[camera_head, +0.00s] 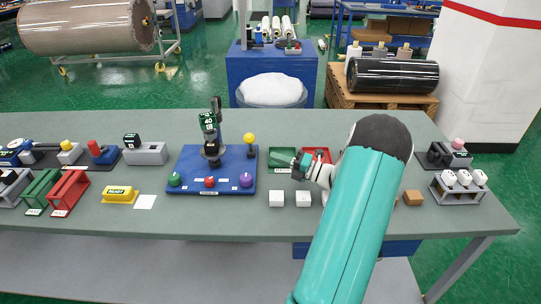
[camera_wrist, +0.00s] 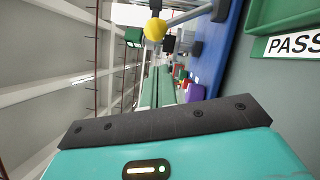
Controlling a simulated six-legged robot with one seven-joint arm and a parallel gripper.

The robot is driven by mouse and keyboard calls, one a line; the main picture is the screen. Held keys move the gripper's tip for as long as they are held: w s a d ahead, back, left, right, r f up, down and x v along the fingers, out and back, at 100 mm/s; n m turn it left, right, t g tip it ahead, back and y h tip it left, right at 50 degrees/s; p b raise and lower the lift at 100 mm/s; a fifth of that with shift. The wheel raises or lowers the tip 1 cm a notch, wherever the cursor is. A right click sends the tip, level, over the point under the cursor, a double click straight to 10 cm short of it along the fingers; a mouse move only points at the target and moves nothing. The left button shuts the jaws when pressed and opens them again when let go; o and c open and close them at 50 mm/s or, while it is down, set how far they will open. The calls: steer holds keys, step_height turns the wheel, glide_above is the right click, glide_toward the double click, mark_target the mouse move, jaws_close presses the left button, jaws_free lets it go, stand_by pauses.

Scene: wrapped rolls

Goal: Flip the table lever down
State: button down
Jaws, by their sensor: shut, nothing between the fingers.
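The table lever, with a yellow ball knob (camera_head: 249,138), stands at the right side of the blue panel (camera_head: 213,188) with its knob up. In the wrist view the yellow knob (camera_wrist: 155,29) shows near the top, with a grey rod running right from it. A gap shows between the fingers and the knob in the head view.
A green tray (camera_wrist: 285,14) marked PASS and a red tray (camera_head: 316,153) are near my gripper. White cubes (camera_head: 276,198) lie in front.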

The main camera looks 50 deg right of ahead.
mark_target(252, 140)
steer(key=x, duration=0.8)
steer(key=shift+w+a, duration=0.1)
steer(key=shift+w, duration=0.2)
steer(key=shift+r, duration=0.1)
steer(key=shift+w+r+m, duration=0.15)
steer(key=shift+m, duration=0.25)
steer(key=shift+d+r, duration=0.15)
steer(key=shift+d, duration=0.1)
steer(key=shift+w+d+r+m+g+h, duration=0.3)
steer(key=shift+w+d+r+m+g, duration=0.3)
steer(key=shift+m, duration=0.3)
steer(key=w+d+r, duration=0.2)
steer(key=w+d, duration=0.4)
steer(key=d, duration=0.1)
steer(key=shift+d+m, duration=0.3)
steer(key=shift+d, duration=0.1)
